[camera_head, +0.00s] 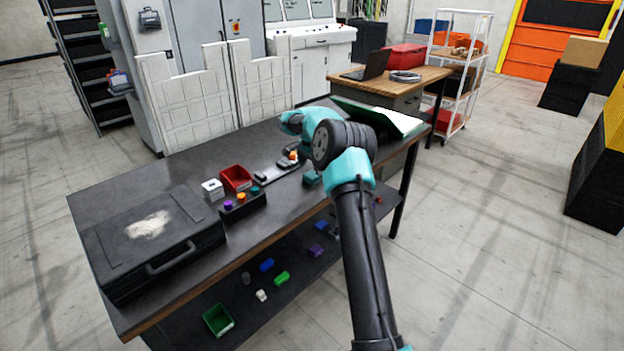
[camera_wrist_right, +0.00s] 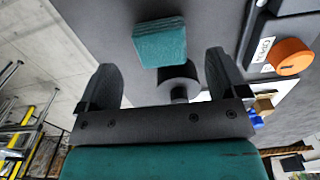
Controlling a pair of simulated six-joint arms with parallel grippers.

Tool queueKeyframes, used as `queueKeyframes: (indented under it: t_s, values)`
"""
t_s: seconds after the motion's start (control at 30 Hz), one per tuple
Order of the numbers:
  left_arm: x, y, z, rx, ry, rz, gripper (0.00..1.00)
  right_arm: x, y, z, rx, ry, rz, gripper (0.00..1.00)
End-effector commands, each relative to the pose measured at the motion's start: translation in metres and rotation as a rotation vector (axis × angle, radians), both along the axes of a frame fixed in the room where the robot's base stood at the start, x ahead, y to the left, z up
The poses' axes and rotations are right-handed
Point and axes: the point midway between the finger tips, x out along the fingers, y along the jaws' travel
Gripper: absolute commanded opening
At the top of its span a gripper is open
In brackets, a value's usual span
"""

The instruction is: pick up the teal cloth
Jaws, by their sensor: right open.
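The teal cloth (camera_wrist_right: 160,42) looks like a small folded block on the dark tabletop in the right wrist view. It also shows in the head view as a small teal patch (camera_head: 311,178) beside my right arm. My right gripper (camera_wrist_right: 160,60) is open, with one finger towards each side of the cloth in the picture. The cloth lies past the fingertips, and nothing is held. In the head view my right arm reaches over the table and hides the fingers. My left gripper is in neither view.
A device with an orange knob (camera_wrist_right: 291,56) sits right of the cloth in the wrist view. On the table (camera_head: 190,160) are a black case (camera_head: 115,255), a red bin (camera_head: 235,178) and a button box (camera_head: 243,205). A green-and-white panel (camera_head: 385,116) stands at the far end.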

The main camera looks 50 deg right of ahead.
Motion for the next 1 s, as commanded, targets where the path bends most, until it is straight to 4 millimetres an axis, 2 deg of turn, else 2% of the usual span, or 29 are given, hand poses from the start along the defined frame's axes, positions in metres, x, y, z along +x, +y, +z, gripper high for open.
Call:
queueKeyframes:
  t_s: [0.47,0.97,1.0]
  values:
    - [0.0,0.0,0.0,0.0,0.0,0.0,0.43,0.001,0.002,-0.05,-0.001,0.001,0.001,0.92]
    - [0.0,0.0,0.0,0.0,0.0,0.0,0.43,0.001,0.002,-0.051,-0.001,0.0,0.0,0.92]
    - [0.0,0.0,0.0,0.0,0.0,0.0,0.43,0.001,0.002,-0.051,-0.001,0.0,0.0,0.89]
